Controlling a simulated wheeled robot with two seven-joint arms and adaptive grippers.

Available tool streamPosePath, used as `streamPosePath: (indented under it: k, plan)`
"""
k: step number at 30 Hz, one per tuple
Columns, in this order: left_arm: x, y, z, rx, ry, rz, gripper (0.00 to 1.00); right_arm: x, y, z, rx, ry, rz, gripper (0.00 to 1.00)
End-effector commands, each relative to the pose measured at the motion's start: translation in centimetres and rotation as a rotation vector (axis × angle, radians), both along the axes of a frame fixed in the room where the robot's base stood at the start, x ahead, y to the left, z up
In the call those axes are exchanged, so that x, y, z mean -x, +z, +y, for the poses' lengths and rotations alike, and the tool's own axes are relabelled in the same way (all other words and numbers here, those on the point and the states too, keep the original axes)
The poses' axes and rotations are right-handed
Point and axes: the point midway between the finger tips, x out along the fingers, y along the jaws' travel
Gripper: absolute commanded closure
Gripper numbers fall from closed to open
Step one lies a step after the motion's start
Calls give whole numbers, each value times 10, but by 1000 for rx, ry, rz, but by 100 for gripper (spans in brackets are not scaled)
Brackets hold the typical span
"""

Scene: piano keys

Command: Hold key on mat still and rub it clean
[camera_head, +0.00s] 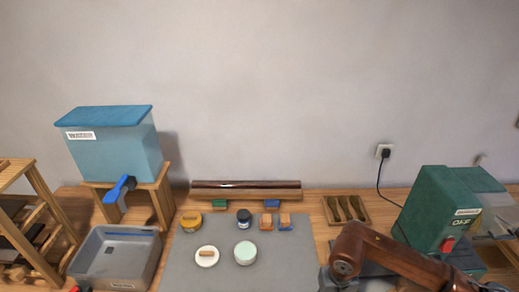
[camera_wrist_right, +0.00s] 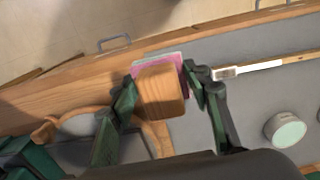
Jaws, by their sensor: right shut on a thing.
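My right gripper (camera_wrist_right: 160,100) is shut on a wooden block (camera_wrist_right: 160,92) with a pink pad under it, seen in the right wrist view. The green fingers stand on either side of the block. A piano key (camera_wrist_right: 250,70) with a white end and a wooden stick lies on the grey mat (camera_wrist_right: 225,110), to the right of the block and apart from it. The mat also shows in the head view (camera_head: 222,270); the key does not show there. My right arm crosses the lower right of the head view, its gripper out of clear sight. My left gripper is not in view.
A round tin with pale green content (camera_head: 245,253), a white dish (camera_head: 207,256), a yellow tin (camera_head: 191,221) and a dark jar (camera_head: 244,218) stand on the mat. Small coloured blocks (camera_head: 285,221) lie behind. A grey tub (camera_head: 115,256) is left; a green machine (camera_head: 440,215) is right.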

Motion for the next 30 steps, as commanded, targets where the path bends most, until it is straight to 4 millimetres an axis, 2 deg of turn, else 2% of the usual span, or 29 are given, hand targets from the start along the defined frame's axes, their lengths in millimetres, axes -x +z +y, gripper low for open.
streamPosePath:
  k: [5, 12, 16, 20, 30]
  plan:
    - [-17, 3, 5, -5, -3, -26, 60, 0, 2, -1, 0, -1, -1, 75]
    - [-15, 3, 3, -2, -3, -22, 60, 0, 3, -1, -1, -8, -1, 75]
    - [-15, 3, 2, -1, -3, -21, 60, -5, 5, 5, -2, -78, -3, 75]
    - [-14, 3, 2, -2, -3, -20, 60, -16, 13, 20, -3, -252, -5, 75]
    - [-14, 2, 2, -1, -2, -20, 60, -49, 37, 66, 10, -871, -13, 75]
